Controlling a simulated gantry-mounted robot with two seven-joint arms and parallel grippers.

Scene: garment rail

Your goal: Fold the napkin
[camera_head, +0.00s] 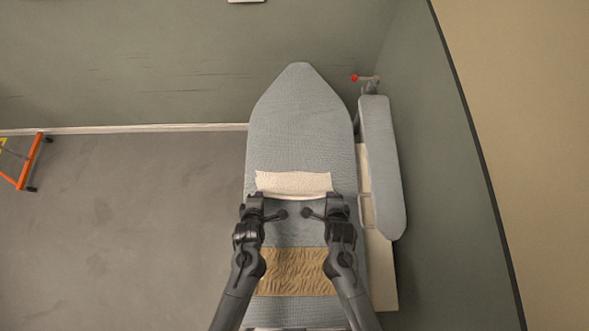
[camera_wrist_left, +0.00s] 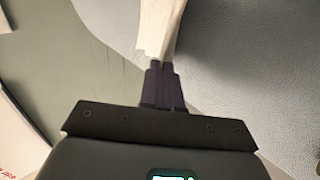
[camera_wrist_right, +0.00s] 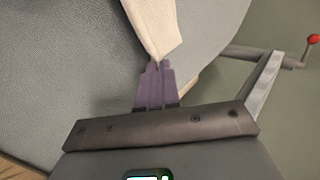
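The cream napkin (camera_head: 293,182) lies across the middle of the grey-blue ironing board (camera_head: 297,120). Its near edge is at my two grippers and shows a slight curved lip. My left gripper (camera_head: 256,197) is at the near left corner. In the left wrist view its fingers (camera_wrist_left: 161,68) are closed on the napkin's edge (camera_wrist_left: 160,28). My right gripper (camera_head: 335,197) is at the near right corner. In the right wrist view its fingers (camera_wrist_right: 156,68) are closed on the napkin's corner (camera_wrist_right: 155,25). The gripped cloth ends are partly hidden by the fingers.
A wrinkled tan cloth band (camera_head: 292,271) crosses the board nearer to me, between my arms. A narrow sleeve board (camera_head: 382,165) stands along the right side, with a red-knobbed lever (camera_head: 355,78) behind it. The board's far pointed end is clear.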

